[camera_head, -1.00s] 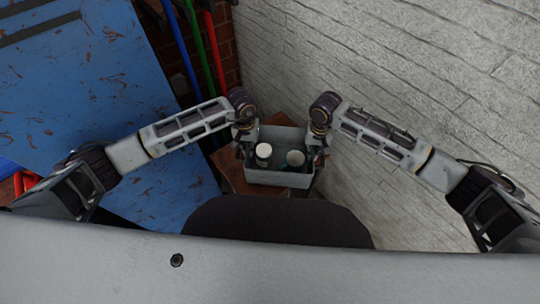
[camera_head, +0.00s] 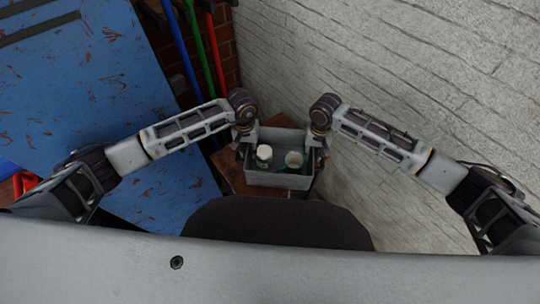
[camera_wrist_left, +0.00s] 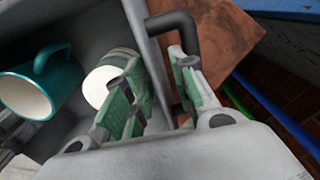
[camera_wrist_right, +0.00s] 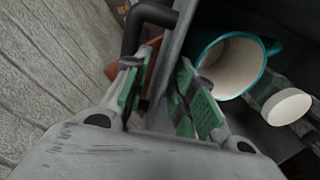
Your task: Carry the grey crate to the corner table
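The grey crate (camera_head: 279,179) is upright between my two grippers in the head view. It holds a teal mug (camera_head: 294,160) and a white-lidded jar (camera_head: 264,152). My left gripper (camera_wrist_left: 165,95) has one finger inside the crate and one outside, at the black left handle (camera_wrist_left: 172,22). My right gripper (camera_wrist_right: 156,95) straddles the opposite wall the same way, at its black handle (camera_wrist_right: 152,14).
A pale brick wall (camera_head: 400,70) runs along the right. A large blue panel (camera_head: 80,100) lies to the left. Blue, green and red poles (camera_head: 211,40) stand at the back by a red brick wall (camera_head: 226,50). Bare tabletop shows left of the crate.

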